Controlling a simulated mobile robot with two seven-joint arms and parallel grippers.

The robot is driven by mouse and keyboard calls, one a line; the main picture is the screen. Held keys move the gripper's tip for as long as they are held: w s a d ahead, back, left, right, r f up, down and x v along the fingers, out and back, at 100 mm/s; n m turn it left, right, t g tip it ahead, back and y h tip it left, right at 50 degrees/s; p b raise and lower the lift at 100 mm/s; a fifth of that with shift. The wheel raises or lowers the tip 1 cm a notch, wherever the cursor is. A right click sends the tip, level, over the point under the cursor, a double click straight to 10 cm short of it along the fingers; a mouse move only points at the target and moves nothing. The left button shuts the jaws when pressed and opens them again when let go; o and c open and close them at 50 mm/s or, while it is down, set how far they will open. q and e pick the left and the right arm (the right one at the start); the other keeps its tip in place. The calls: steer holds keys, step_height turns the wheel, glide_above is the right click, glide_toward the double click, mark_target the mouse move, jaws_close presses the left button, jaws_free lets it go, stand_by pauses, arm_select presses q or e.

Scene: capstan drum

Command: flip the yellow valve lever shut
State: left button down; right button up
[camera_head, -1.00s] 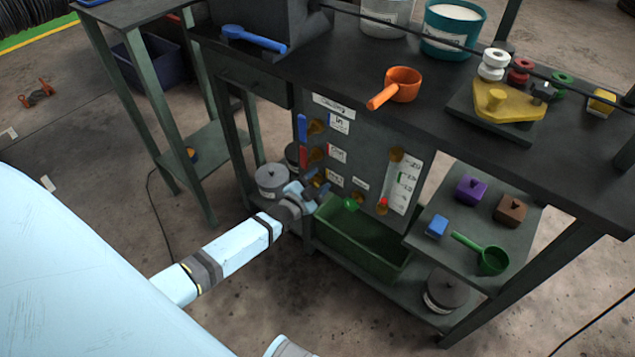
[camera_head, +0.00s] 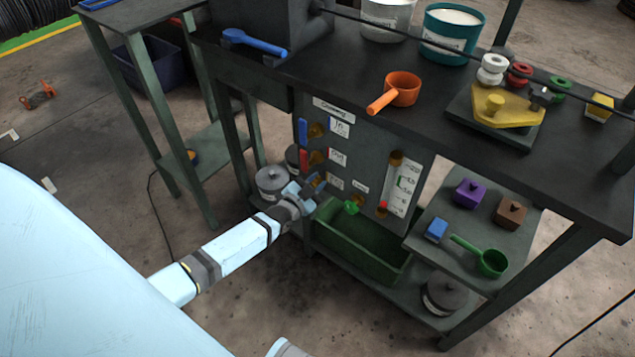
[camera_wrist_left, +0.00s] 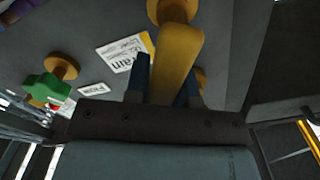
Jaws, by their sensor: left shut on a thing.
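The yellow valve lever (camera_wrist_left: 178,62) hangs from a brass-coloured pivot on the grey panel in the left wrist view. My left gripper (camera_wrist_left: 165,88) is shut on it, with one dark blue finger on each side. In the head view my left gripper (camera_head: 317,185) is at the panel's lower left, and it mostly hides the yellow lever. The blue lever (camera_head: 303,132) and red lever (camera_head: 304,160) stand upright above it on the same panel (camera_head: 365,150). My right gripper is not in view.
A green valve handle (camera_head: 351,207) sits right of my left gripper, above a green trough (camera_head: 345,245). A grey lidded pot (camera_head: 271,180) stands close on the left. A gauge (camera_head: 398,188) is on the panel's right. The dark bench top (camera_head: 330,65) overhangs the panel.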

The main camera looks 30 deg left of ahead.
arm_select(q)
steer(key=n, duration=0.1)
steer(key=a+n, duration=0.1)
steer(key=n+p, duration=0.1)
steer(key=n, duration=0.1)
steer(key=shift+a+r, duration=0.3)
steer(key=shift+a+n, duration=0.5)
steer(key=shift+n, duration=0.6)
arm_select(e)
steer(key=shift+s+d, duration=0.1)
arm_select(q)
steer(key=c, duration=1)
jaws_free()
steer(key=shift+o, duration=0.2)
